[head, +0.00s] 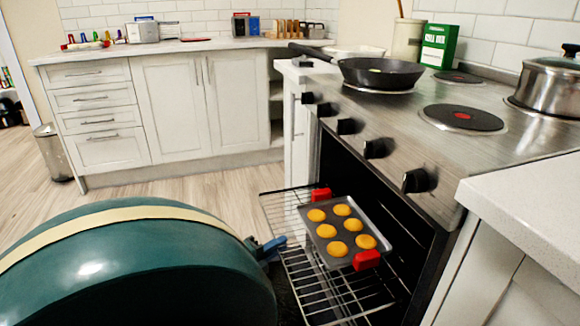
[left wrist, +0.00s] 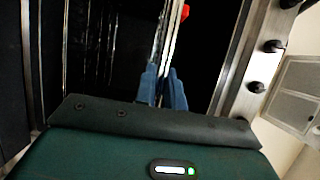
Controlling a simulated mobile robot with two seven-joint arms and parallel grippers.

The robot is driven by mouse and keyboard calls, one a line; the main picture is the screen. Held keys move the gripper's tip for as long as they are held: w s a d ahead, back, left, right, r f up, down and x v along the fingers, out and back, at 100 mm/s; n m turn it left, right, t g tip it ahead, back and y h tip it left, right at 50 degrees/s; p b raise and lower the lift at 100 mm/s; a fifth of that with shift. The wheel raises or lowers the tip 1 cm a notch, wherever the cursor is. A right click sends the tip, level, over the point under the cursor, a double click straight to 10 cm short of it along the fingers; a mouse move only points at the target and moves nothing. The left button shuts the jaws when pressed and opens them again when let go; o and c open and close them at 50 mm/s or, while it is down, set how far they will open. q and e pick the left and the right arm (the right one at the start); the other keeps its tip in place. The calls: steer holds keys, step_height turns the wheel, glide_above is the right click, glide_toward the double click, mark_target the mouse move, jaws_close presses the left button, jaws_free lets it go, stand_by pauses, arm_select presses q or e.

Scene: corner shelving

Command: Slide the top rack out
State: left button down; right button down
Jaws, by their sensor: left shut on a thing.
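The top rack (head: 312,289) is a wire oven rack that sticks out of the open oven (head: 345,168). In the left wrist view the fingers (left wrist: 163,84) close around the thin bright rack bar (left wrist: 166,48). My large green arm link hides the lower left of the head view. My right gripper does not show.
A stove top with a frying pan (head: 378,73), a steel pot (head: 548,88) and several black knobs is above the oven. White cabinets (head: 170,105) stand at the back. Bare wooden floor (head: 165,182) lies between them and my arm.

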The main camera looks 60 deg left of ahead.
arm_select(q)
steer(key=shift+s, duration=0.2)
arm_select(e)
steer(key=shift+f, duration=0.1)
arm_select(q)
steer(key=c, duration=1.5)
jaws_free()
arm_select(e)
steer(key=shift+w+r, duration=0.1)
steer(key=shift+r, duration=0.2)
arm_select(q)
steer(key=shift+s, duration=0.1)
steer(key=s, duration=0.4)
steer(key=s+d+p, duration=0.1)
steer(key=s, duration=0.3)
steer(key=s+p, duration=0.1)
steer(key=s, duration=0.4)
steer(key=shift+d, duration=0.2)
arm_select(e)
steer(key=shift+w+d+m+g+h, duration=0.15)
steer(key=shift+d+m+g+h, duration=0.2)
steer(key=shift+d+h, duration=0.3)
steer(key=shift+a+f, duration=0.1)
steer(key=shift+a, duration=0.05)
